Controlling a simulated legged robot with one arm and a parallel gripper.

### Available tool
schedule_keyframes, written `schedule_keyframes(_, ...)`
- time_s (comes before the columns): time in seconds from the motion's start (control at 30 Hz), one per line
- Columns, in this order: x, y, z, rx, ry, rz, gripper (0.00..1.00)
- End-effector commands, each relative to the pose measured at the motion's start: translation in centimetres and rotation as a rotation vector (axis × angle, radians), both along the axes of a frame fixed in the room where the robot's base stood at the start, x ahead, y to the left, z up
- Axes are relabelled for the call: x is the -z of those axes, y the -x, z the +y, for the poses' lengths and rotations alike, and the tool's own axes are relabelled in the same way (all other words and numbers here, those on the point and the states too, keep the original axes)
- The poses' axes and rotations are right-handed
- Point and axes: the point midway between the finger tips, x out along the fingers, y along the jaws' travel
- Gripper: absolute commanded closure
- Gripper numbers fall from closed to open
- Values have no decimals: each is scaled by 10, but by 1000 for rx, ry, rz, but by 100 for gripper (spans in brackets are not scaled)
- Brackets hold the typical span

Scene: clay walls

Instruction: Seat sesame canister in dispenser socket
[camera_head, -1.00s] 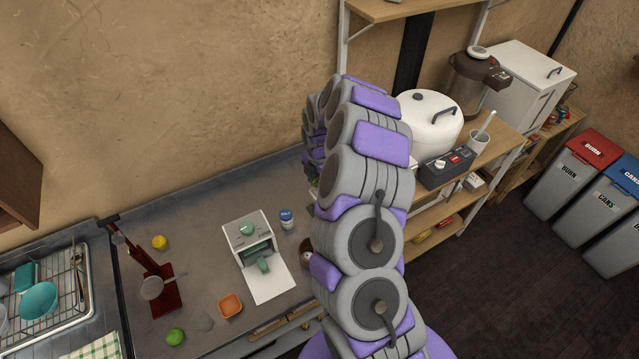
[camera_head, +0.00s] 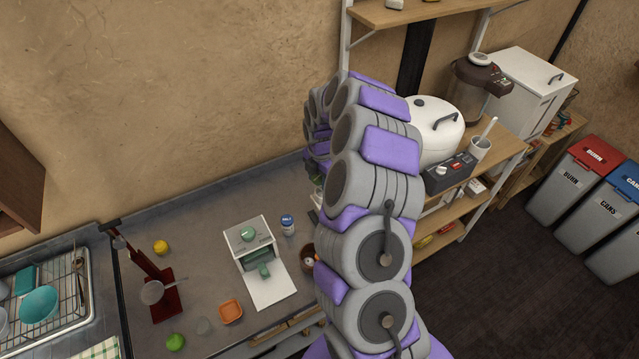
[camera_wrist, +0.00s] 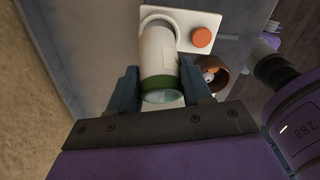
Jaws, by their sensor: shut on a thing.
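In the wrist view, my gripper (camera_wrist: 160,88) is shut on a white canister (camera_wrist: 158,50) with a dark green band and a pale end. The dark fingers press on both sides of it. Its label does not show, so I cannot read whether it is sesame. Beyond it is a white panel (camera_wrist: 205,20) with a round orange part (camera_wrist: 202,37); the canister overlaps this panel, and I cannot tell whether they touch. In the head view, my arm hides the gripper and the held canister.
On the counter stand a white box-shaped device (camera_head: 249,236) with green parts, a blue-lidded jar (camera_head: 287,224), an orange dish (camera_head: 231,312) and a red stand (camera_head: 158,285). A brown round container (camera_wrist: 211,74) sits right of the held canister. A shelf with appliances stands right.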

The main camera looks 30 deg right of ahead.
Motion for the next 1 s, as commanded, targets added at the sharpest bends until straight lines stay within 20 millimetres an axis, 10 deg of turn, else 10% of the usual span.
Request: schedule_keyframes(1.0,-13,127,83,-1,0,1,89)
